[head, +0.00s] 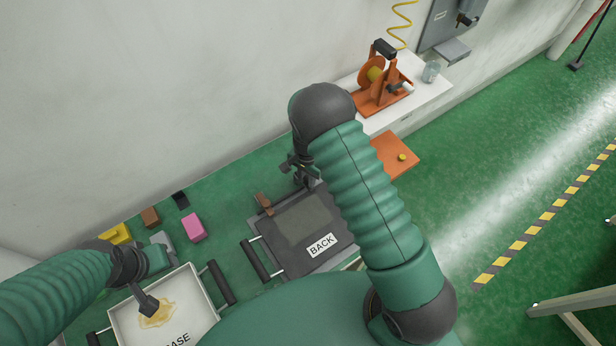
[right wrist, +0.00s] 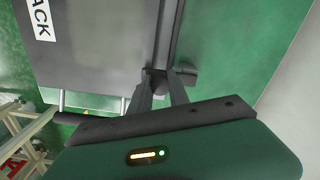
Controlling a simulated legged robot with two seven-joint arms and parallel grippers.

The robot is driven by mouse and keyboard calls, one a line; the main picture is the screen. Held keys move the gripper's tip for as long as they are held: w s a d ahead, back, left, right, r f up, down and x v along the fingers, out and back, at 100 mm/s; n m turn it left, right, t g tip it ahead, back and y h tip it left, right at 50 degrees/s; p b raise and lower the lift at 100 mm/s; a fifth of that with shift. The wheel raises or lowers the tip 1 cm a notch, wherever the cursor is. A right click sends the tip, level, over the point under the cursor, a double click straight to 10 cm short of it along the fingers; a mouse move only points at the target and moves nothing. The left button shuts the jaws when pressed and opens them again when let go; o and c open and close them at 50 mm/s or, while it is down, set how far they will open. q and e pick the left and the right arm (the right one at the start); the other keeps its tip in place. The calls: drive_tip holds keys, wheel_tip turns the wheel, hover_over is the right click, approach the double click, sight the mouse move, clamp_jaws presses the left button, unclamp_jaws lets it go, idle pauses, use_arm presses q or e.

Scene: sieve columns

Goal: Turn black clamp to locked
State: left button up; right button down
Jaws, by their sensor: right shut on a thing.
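The black clamp (right wrist: 187,73) sits at the edge of the grey frame marked BACK. In the right wrist view it is a dark bar that sticks out past the frame's edge. My right gripper (right wrist: 160,77) is shut on it, with the two fingers at its inner end. In the head view my right gripper (head: 301,170) is at the frame's far corner, and the clamp there is too small and too covered to tell apart. A brown clamp (head: 263,203) stands at the frame's left corner.
The grey BACK frame (head: 279,256) lies on the green surface. The white tray (head: 205,293), with a yellowish patch inside, is at lower left. Pink (head: 194,228), brown (head: 151,217) and yellow (head: 116,234) blocks lie behind it. An orange reel device (head: 381,92) stands on a white table.

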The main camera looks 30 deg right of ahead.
sight(306, 178)
drive_tip(key=shift+w+r, duration=0.2)
drive_tip(key=shift+w, duration=0.05)
drive_tip(key=c, duration=1.5)
unclamp_jaws()
drive_tip(key=shift+o, duration=1.3)
drive_tip(key=shift+s+a+f, duration=0.1)
wheel_tip(306, 178, up, 17)
drive_tip(key=b, duration=0.1)
drive_tip(key=shift+f, duration=0.15)
